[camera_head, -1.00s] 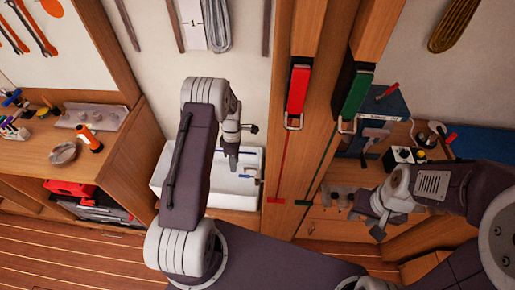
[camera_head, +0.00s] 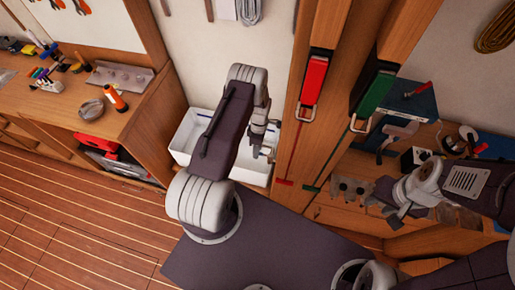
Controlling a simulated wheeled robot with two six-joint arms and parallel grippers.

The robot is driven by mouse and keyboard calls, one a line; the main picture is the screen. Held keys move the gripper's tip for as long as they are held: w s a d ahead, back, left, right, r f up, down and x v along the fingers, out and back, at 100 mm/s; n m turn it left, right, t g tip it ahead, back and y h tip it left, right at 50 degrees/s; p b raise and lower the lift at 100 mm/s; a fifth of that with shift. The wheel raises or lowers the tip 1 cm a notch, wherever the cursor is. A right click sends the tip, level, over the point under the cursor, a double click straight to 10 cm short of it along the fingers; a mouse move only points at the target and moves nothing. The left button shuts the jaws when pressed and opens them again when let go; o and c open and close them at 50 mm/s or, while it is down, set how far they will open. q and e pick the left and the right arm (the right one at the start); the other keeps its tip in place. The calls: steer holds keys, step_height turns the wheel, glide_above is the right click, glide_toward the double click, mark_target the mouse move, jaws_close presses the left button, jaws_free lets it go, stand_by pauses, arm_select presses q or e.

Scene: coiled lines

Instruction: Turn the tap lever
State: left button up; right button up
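A white sink basin (camera_head: 187,137) stands against the wall at the centre left, partly hidden behind my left arm. My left gripper (camera_head: 257,150) points down over the right part of the sink, close to its right edge. The tap and its lever cannot be made out clearly; the arm and gripper cover that part of the sink. Whether the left fingers touch anything is too small to tell. My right gripper (camera_head: 386,211) is at the right, in front of the wooden bench and away from the sink.
A workbench (camera_head: 60,110) with an orange bottle (camera_head: 115,97) and tools stands at the left. The plank floor (camera_head: 70,220) is clear at lower left.

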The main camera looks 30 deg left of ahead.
arm_select(q)
steer(key=shift+s, duration=0.15)
steer(key=shift+w, duration=0.2)
jaws_close()
stand_by(1.0)
